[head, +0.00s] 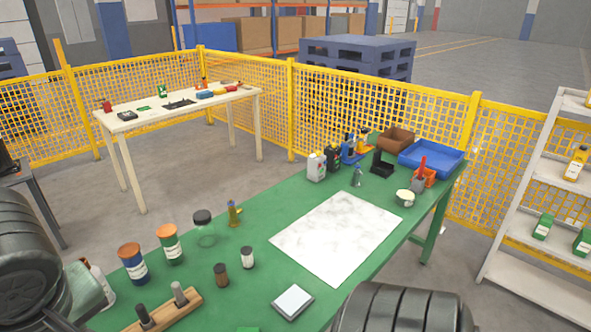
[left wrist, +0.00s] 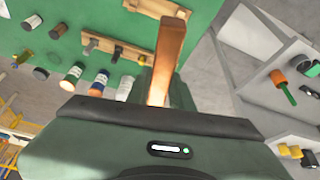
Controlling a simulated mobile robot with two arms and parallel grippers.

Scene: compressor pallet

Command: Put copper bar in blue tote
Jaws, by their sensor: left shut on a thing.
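A copper bar (left wrist: 170,50) stands out from my left gripper (left wrist: 157,98) in the left wrist view, its long end pointing up in the picture. The gripper is shut on it; the fingertips are mostly hidden behind the gripper body. The bar does not show in the head view. A blue tote (head: 432,158), a shallow open tray, sits at the far right end of the green table in the head view, well away from my left arm at the lower left. My right gripper is out of view.
The green table (head: 240,270) holds a white marbled sheet (head: 337,236), several jars and cans, a wooden rack (head: 163,311) and a small scale (head: 293,302). Shelves (head: 545,205) stand right.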

